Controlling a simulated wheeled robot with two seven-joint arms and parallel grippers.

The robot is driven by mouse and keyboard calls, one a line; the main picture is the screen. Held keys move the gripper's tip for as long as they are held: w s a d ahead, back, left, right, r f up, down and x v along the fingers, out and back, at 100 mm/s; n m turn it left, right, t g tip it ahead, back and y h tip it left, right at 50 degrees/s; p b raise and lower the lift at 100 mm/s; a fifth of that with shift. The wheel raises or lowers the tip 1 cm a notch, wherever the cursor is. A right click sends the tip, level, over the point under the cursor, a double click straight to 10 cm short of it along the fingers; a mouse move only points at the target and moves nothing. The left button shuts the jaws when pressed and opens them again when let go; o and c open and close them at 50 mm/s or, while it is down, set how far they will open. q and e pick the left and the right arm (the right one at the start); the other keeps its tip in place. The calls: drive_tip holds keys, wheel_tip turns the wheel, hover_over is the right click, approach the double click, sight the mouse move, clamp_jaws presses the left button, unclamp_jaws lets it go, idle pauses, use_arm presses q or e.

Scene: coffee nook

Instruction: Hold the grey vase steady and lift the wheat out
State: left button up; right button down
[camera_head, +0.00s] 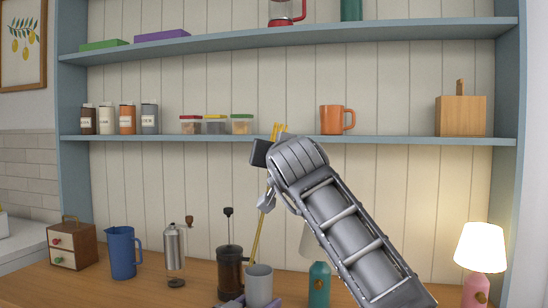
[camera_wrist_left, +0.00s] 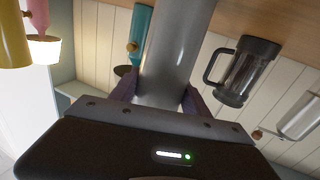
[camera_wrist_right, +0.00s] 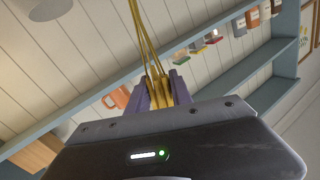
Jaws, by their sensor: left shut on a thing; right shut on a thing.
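The grey vase (camera_head: 259,286) stands upright on the counter, with its base out of the frame. My left gripper (camera_head: 236,303) shows only as purple fingers at the vase's lower side. In the left wrist view its two fingers (camera_wrist_left: 160,95) are shut on the grey vase (camera_wrist_left: 178,50), one on each side. The wheat (camera_head: 257,232) is a bundle of thin golden stalks slanting up from the vase rim. My right gripper (camera_wrist_right: 160,90) is shut on the wheat (camera_wrist_right: 143,35), high above the vase. I cannot tell whether the lower stalk ends are inside the vase.
A French press (camera_head: 230,270) stands close left of the vase, with a grinder (camera_head: 174,255) and a blue jug (camera_head: 122,253) further left. A teal lamp (camera_head: 319,285) stands to the right, partly behind my right arm. A shelf (camera_head: 400,140) with an orange mug (camera_head: 332,120) runs behind.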

use_arm(q)
drive_tip(key=o, duration=1.7)
drive_tip(key=v, duration=1.2)
use_arm(e)
drive_tip(key=shift+r, duration=0.1)
